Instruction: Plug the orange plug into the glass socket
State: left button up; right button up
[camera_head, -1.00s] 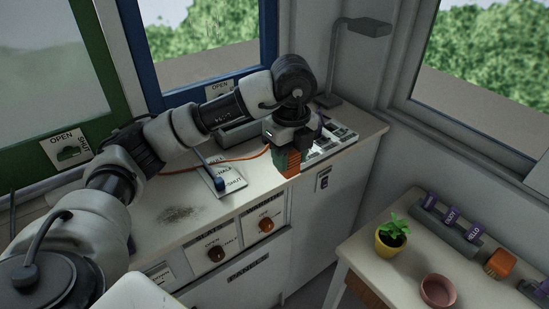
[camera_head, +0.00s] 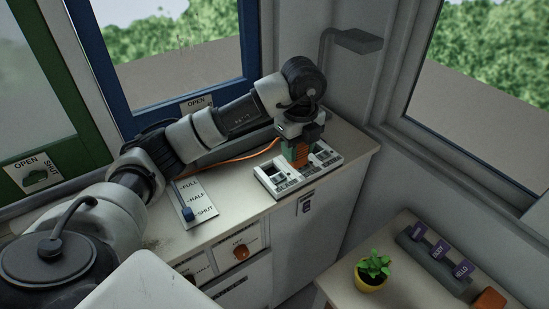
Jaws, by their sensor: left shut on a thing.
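My left gripper (camera_head: 300,141) reaches in from the left over the counter, pointing down. It is shut on the orange plug (camera_head: 301,158), whose ribbed orange side shows between the green fingers. An orange cord (camera_head: 250,156) runs left from there, behind my arm. The white socket board (camera_head: 266,182) lies on the counter below, with dark square sockets and labels. The label at its near left edge appears to read GLASS (camera_head: 286,187). The plug is over the middle of the board; its lower end meets the board in the picture, and I cannot tell whether it is in a socket.
A slider plate (camera_head: 199,193) marked FULL, HALF, SHUT lies left of the board, its blue knob near SHUT. A lamp (camera_head: 356,41) stands behind. At lower right, a table holds a potted plant (camera_head: 371,273) and a grey rack (camera_head: 426,257) with purple tags.

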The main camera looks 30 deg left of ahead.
pick_arm(q)
jog(key=a+f, duration=0.1)
jog(key=a, duration=0.1)
jog(key=a+f+p, duration=0.1)
jog(key=a+f, duration=0.1)
jog(key=a, duration=0.1)
jog(key=a+f+p, duration=0.1)
jog(key=a+f, duration=0.1)
jog(key=shift+w+a, duration=0.35)
jog(key=shift+w, duration=0.05)
notch_tip(320, 180, down, 3)
jog(key=shift+f+p, duration=0.1)
jog(key=shift+p, duration=0.5)
jog(key=shift+f, duration=0.4)
jog(key=o, duration=0.9)
pick_arm(e)
jog(key=r, duration=0.3)
jog(key=shift+s+a+r, duration=0.1)
jog(key=shift+s+r, duration=0.15)
jog(key=shift+s, duration=0.15)
pick_arm(q)
jog(key=shift+r, duration=0.15)
